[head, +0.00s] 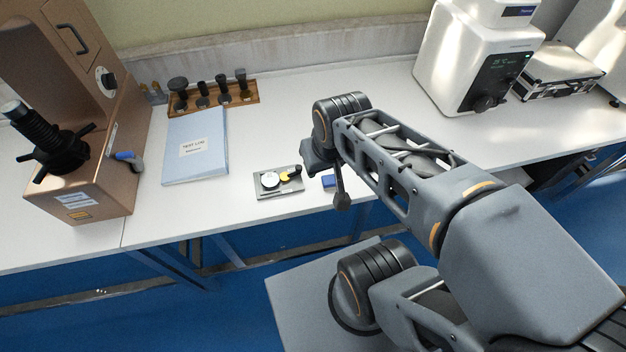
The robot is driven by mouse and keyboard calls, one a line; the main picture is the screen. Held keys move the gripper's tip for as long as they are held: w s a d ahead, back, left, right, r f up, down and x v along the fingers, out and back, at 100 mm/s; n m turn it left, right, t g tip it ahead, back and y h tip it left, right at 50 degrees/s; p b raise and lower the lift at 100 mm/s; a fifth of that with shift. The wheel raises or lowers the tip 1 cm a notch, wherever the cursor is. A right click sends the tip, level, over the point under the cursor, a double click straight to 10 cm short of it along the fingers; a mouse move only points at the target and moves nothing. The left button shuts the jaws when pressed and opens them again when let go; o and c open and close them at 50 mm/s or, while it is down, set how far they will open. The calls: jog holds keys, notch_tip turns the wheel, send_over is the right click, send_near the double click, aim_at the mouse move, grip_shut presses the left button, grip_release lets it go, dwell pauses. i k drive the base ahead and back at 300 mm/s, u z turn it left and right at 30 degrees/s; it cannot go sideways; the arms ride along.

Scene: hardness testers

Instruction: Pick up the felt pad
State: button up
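A small blue block-like pad (329,181), which may be the felt pad, lies on the white bench near its front edge. It is just right of a small grey tray (264,193) that holds a white disc (270,180) and a yellow-and-black item (289,174). My gripper (342,204) points down just right of the blue pad. My wrist and gripper partly cover the bench there, and the pad's right side may be hidden. I cannot tell whether the fingers are apart or touch the pad.
A blue test log binder (197,147) lies left of the tray. Behind it is a wooden rack (213,104) with several dark parts. A brown tester (89,178) stands at far left. A white machine (468,62) and a case (557,77) stand right. The bench middle is clear.

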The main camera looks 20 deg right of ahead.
aim_at(327, 182)
jog(key=z, duration=2.55)
jog(key=k, duration=1.2)
jog(key=u, duration=1.45)
jog(key=i, duration=0.5)
